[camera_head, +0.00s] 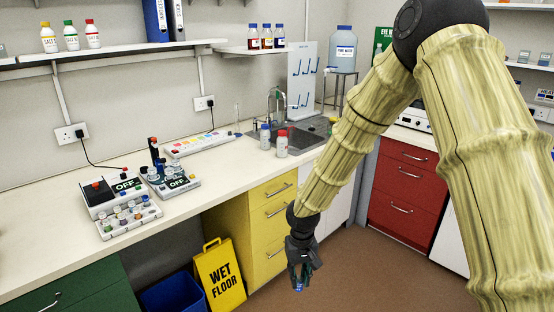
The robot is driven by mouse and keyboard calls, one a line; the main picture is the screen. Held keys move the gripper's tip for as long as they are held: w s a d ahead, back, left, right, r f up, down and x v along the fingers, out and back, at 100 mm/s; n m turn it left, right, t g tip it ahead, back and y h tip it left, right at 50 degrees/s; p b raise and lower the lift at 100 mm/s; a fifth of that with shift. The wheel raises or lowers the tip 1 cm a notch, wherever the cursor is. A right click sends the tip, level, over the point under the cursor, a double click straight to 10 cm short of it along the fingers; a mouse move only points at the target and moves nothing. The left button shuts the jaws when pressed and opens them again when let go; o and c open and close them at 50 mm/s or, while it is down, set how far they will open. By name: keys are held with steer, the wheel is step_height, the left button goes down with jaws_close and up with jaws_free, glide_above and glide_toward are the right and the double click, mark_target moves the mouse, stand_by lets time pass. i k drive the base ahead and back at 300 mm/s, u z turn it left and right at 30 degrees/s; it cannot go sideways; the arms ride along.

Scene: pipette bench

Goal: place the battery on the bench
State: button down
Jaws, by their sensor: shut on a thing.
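My gripper (300,281) hangs low in front of the yellow drawer unit, below the level of the bench top, pointing down. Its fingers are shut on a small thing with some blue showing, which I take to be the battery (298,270). Most of it is hidden by the fingers. The pale bench (215,205) runs along the wall to the left of and above the gripper. The gripper is apart from the bench, out over the floor side.
Two "OFF" devices, a vial rack (129,221) and a colour-marked tray (203,142) stand on the bench. Two bottles (281,143) stand near the sink. A yellow wet floor sign (219,277) and blue bin (173,294) stand below. The bench front between devices and bottles is clear.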

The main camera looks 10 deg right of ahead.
mark_target(227, 168)
steer(key=z, duration=0.15)
steer(key=i, duration=1.35)
steer(key=u, duration=0.55)
